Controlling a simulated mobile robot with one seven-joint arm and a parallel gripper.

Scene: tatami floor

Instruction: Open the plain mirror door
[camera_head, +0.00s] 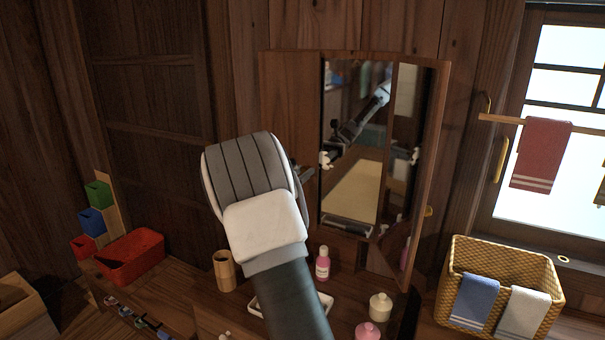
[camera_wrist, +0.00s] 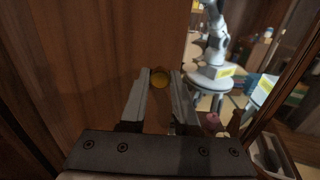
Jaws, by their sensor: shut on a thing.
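A wooden mirror cabinet stands against the back wall. Its left wooden door panel (camera_head: 290,85) shows a plain wood face, and a mirror (camera_head: 350,190) beside it reflects my arm. My gripper (camera_head: 309,173) is at this panel's right edge, partly hidden behind my wrist in the head view. The wood panel (camera_wrist: 90,50) fills the left of that view. How far the door stands open is hard to tell.
A right-hand wooden panel (camera_head: 431,150) angles out with a brass knob (camera_head: 428,211). Below stand a pink bottle (camera_head: 322,263), a wooden cup (camera_head: 224,270), a white jar (camera_head: 380,306) and a pink jar (camera_head: 367,331). A wicker basket (camera_head: 545,310) is at right, a red bin (camera_head: 130,257) at left.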

